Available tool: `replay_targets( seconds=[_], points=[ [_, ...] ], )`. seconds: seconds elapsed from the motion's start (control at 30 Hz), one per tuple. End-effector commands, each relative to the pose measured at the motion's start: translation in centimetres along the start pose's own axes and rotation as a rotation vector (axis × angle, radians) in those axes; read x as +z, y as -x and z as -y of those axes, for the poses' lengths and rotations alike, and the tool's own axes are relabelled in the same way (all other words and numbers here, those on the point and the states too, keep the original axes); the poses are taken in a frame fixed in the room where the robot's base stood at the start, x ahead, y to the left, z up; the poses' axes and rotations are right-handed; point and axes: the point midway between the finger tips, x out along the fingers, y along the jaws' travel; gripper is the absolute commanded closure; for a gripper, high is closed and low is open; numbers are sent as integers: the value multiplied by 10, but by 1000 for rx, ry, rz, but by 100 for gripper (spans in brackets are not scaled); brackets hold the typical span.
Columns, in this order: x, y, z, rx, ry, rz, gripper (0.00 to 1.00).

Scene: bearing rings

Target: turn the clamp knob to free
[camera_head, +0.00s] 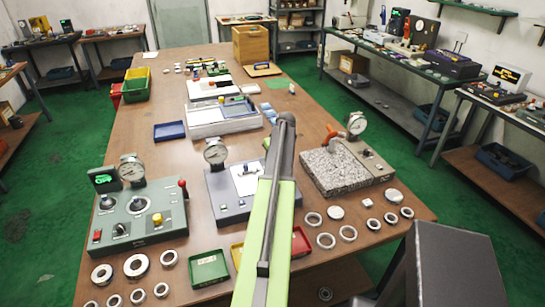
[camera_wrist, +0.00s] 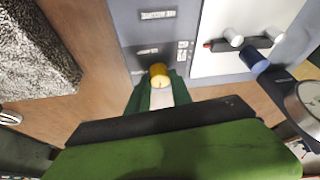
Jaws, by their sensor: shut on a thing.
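The clamp knob (camera_wrist: 159,70) is a yellow round knob on the grey panel of the middle gauge device (camera_head: 228,208), seen in the wrist view. My gripper (camera_wrist: 158,92) is at the knob, with a green finger on each side of it, shut on it. A pale part shows between the fingers just below the yellow top. Small printed labels sit on the panel beside the knob, too blurred to read. In the head view my green arm hides the knob and most of the gripper. The device's white plate (camera_wrist: 225,30) with a blue-ended part lies to the right in the wrist view.
A granite block (camera_head: 335,172) with a dial gauge stands close on the right. A green control box (camera_head: 140,222) with another yellow knob stands on the left. Several metal rings and small green, yellow and red trays lie along the front edge. A blue tray (camera_head: 169,131) lies behind.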

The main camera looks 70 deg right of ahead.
Motion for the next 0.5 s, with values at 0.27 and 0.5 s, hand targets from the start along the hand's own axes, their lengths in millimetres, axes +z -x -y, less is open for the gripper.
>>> replay_targets(
  seconds=[0.27, 0.5],
  points=[
    [2, 0, 2, -21, 37, 8, 100],
    [2, 0, 2, -21, 39, 8, 100]
  ],
)
